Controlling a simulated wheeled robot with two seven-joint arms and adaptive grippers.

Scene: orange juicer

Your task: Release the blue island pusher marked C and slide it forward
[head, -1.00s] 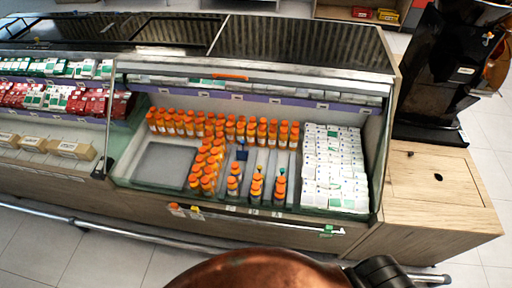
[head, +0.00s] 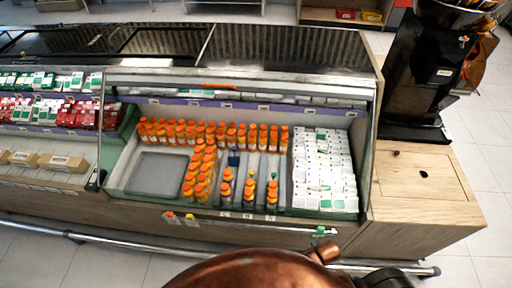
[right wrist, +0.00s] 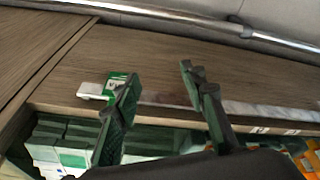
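No letter C is legible on either, so I cannot tell which pusher is C. My right gripper (right wrist: 160,85) is open and empty in the right wrist view, its two dark fingers apart over the wooden front of the case. It seems clear of the lanes. My left gripper is not in view.
Rows of orange-capped bottles (head: 205,132) fill the case beside white cartons (head: 325,165). A grey empty tray (head: 160,172) lies at left. A metal rail (head: 120,240) runs along the front. A wooden counter (head: 430,190) with a black machine (head: 425,75) stands at right.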

